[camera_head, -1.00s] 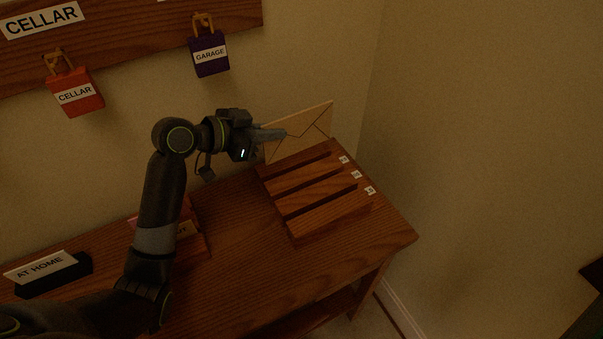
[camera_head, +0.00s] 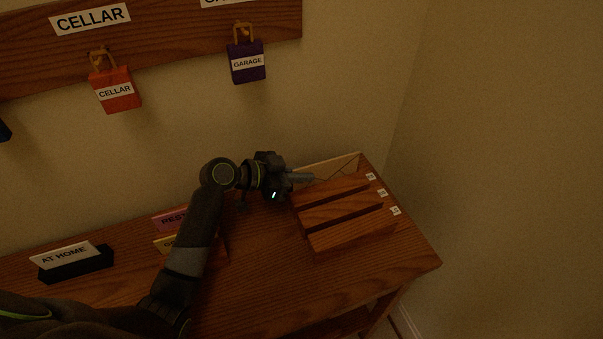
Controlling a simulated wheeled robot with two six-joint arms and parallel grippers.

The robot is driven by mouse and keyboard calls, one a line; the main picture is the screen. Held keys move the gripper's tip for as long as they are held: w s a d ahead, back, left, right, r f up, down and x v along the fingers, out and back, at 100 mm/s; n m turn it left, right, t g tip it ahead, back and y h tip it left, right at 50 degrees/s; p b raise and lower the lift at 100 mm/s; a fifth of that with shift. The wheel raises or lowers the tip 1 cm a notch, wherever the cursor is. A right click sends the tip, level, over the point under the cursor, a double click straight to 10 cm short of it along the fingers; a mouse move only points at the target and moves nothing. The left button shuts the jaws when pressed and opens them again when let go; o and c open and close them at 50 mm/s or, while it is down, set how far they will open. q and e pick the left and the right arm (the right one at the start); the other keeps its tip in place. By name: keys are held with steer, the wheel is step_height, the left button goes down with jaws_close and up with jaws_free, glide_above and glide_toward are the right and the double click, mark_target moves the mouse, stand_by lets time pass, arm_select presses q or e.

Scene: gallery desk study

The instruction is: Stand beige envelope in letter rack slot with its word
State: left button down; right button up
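The beige envelope (camera_head: 345,165) stands on edge at the back of the wooden letter rack (camera_head: 350,236), its lower part hidden behind the rearmost bar. I cannot tell whether it sits inside the rear slot or just behind it. My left gripper (camera_head: 304,179) is at the envelope's left end, with its fingers closed on it. The rack has small white labels (camera_head: 383,193) at the right ends of its slots; their words are too small to read. The nearer slots look empty. My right gripper is not in view.
An AT HOME sign (camera_head: 68,256) stands at the desk's left. Pink (camera_head: 172,220) and yellow (camera_head: 166,241) labelled items are partly hidden behind my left arm. Red CELLAR (camera_head: 116,93) and purple GARAGE (camera_head: 247,65) tags hang above. The desk (camera_head: 270,285) is clear in front of the rack.

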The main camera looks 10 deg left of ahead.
arm_select(q)
steer(key=shift+f, duration=0.1)
steer(key=c, duration=1.6)
jaws_free()
steer(key=shift+s+a, duration=0.1)
steer(key=shift+a, duration=0.2)
steer(key=b+v, duration=0.2)
steer(key=v, duration=0.9)
steer(key=shift+r, duration=0.25)
